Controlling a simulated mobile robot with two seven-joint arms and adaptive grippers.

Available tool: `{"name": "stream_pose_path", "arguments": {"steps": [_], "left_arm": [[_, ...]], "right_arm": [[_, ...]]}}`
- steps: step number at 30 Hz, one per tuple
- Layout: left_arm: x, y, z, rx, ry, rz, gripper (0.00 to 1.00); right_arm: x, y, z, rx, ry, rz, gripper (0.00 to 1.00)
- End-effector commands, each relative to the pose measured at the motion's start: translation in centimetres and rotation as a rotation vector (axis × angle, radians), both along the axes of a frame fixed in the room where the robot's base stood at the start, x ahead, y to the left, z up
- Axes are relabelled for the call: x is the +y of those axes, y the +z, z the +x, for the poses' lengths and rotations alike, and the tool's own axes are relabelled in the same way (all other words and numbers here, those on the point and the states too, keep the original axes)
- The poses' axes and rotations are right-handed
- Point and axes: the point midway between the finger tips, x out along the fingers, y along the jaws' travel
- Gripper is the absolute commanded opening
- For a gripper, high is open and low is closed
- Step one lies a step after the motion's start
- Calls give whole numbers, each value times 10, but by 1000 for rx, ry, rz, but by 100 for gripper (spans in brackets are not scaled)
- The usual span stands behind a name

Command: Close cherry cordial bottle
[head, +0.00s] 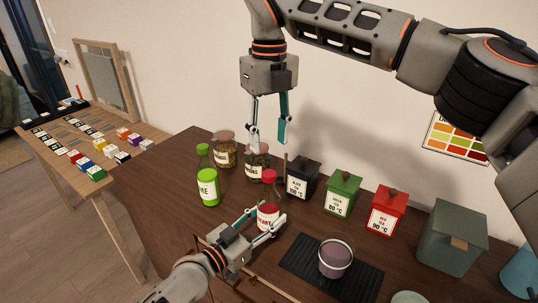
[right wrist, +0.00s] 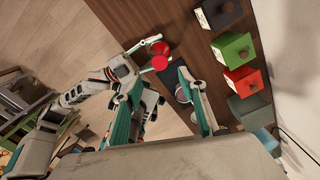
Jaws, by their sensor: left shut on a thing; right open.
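The cherry cordial bottle (head: 266,216) stands upright near the middle of the table, with a red body and white label. Its red cap (head: 269,176) sits at the top of the neck; I cannot tell how tight it is. The cap (right wrist: 160,62) also shows in the right wrist view, in front of the bottle's red body (right wrist: 160,47). My left gripper (head: 270,225) is shut on the bottle's body, low down. My right gripper (head: 268,138) points down, open and empty, above and apart from the cap. Its fingers (right wrist: 160,82) show in the right wrist view.
A green lime bottle (head: 208,185) stands to the left. Two glass jars (head: 224,152) (head: 257,165) are behind. Black (head: 301,180), green (head: 342,197) and red (head: 386,213) tea tins stand to the right. A dark mat (head: 300,261) holds a cup (head: 335,258).

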Motion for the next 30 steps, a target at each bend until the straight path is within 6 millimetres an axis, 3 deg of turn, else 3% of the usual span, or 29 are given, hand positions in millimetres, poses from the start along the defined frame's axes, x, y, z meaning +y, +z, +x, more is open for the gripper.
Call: {"name": "stream_pose_path", "arguments": {"steps": [6,17,18,19,20,30], "left_arm": [[0,0,0,0,0,1,0],[0,0,0,1,0,1,0],[0,0,0,-1,0,1,50],[0,0,0,0,0,0,58],[0,0,0,0,0,0,62],[1,0,-1,0,0,0,62]], "right_arm": [[0,25,0,-1,-1,-1,41],[0,29,0,0,0,0,41],[0,29,0,0,0,0,41],[0,29,0,0,0,0,41],[0,29,0,0,0,0,41],[0,29,0,0,0,0,41]]}}
